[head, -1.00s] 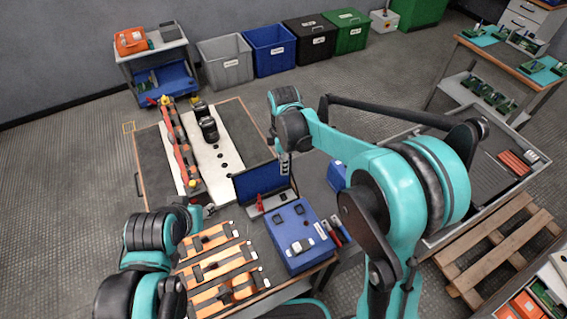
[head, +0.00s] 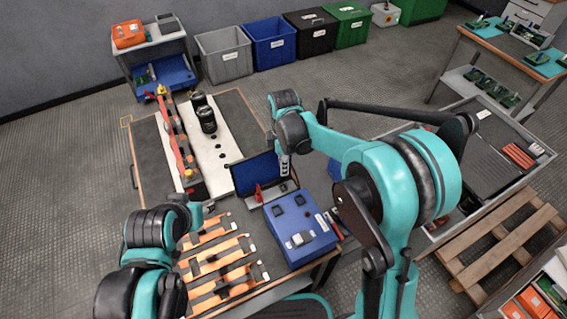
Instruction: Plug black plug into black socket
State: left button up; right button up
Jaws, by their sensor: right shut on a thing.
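My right gripper (head: 284,172) points down in front of the blue panel (head: 256,174). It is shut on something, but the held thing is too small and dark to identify. The blue box (head: 304,252) stands on the table below and to the right of it. Two small black square fittings, which look like sockets (head: 278,210), sit on its top, with a grey-white part (head: 301,240) nearer me. I cannot make out the black plug. My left gripper (head: 208,206) is at the near left of the table, above the orange units; its finger state is unclear.
Several orange and black units (head: 215,252) lie left of the blue box. A red tool-like item (head: 258,194) stands by the panel. A busbar-like red assembly (head: 176,140) and black cylinders (head: 207,120) stand at the back of the table (head: 145,150). A pallet (head: 510,240) lies at right.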

jog(key=shift+f+b, duration=2)
jog(key=shift+f, duration=1.05)
jog(key=shift+f+b, duration=0.6)
jog(key=shift+f, duration=0.65)
jog(key=shift+n, duration=0.3)
jog(key=shift+f, duration=0.4)
jog(key=o, duration=0.9)
jog(key=shift+c, duration=0.2)
jog(key=shift+r, duration=0.1)
notch_tip(320, 180, up, 12)
jog(key=shift+f, duration=0.1)
